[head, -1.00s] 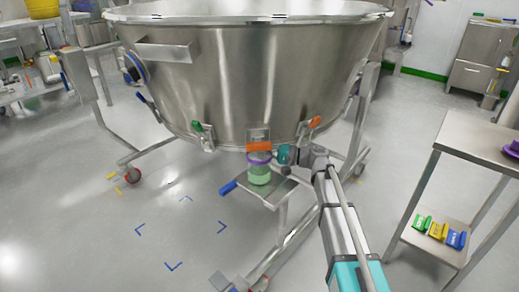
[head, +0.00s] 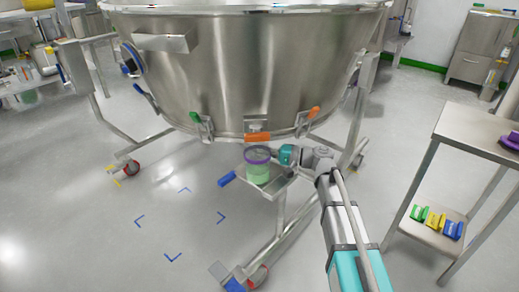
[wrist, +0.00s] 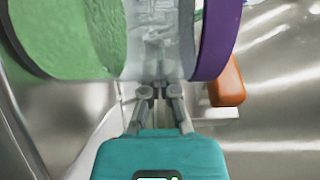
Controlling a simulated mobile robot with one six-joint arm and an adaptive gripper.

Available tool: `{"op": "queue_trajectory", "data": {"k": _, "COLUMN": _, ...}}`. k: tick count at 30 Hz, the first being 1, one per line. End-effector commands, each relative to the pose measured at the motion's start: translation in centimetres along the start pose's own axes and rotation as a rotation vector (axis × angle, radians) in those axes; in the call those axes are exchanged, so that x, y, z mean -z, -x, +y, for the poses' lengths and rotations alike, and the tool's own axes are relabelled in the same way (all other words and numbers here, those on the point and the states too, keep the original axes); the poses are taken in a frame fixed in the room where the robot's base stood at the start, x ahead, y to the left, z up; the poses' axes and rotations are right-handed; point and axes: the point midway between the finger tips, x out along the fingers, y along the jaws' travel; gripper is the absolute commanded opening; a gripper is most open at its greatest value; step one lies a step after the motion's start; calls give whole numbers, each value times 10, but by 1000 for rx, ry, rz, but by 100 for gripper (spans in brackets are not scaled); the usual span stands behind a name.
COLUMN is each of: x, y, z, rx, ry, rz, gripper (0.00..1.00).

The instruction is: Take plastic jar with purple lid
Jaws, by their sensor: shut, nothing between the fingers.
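The plastic jar (head: 259,174) is clear with pale green contents and a purple lid (head: 257,154). It stands upright on a small metal shelf (head: 278,186) under the big steel vessel. In the wrist view the jar (wrist: 75,35) fills the top, lying sideways in the picture, with its purple lid (wrist: 216,38) at right. My gripper (head: 287,156) is just right of the jar in the head view. In the wrist view my gripper (wrist: 158,88) is shut and empty, its fingertips at the jar's clear side; I cannot tell whether they touch it.
The steel vessel (head: 240,75) hangs close above the jar, with an orange latch (head: 257,137) over the lid. The wrist view shows an orange part (wrist: 228,82) beside the lid. A blue handle (head: 227,180) sticks out left of the shelf. A side table (head: 480,133) stands right.

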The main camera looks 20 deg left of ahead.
Motion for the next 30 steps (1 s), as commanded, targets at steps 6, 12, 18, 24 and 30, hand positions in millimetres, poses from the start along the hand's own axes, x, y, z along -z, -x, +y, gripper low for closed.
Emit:
{"op": "queue_trajectory", "data": {"k": 6, "x": 1, "y": 0, "z": 0, "rx": 0, "ry": 0, "rz": 0, "gripper": 0}}
{"op": "queue_trajectory", "data": {"k": 12, "x": 7, "y": -3, "z": 0, "rx": 0, "ry": 0, "rz": 1, "gripper": 0}}
{"op": "queue_trajectory", "data": {"k": 18, "x": 23, "y": -10, "z": 0, "rx": 0, "ry": 0, "rz": 1, "gripper": 0}}
{"op": "queue_trajectory", "data": {"k": 24, "x": 30, "y": 3, "z": 0, "rx": 0, "ry": 0, "rz": 2, "gripper": 0}}
{"op": "queue_trajectory", "data": {"k": 30, "x": 30, "y": 35, "z": 0, "rx": 0, "ry": 0, "rz": 3, "gripper": 0}}
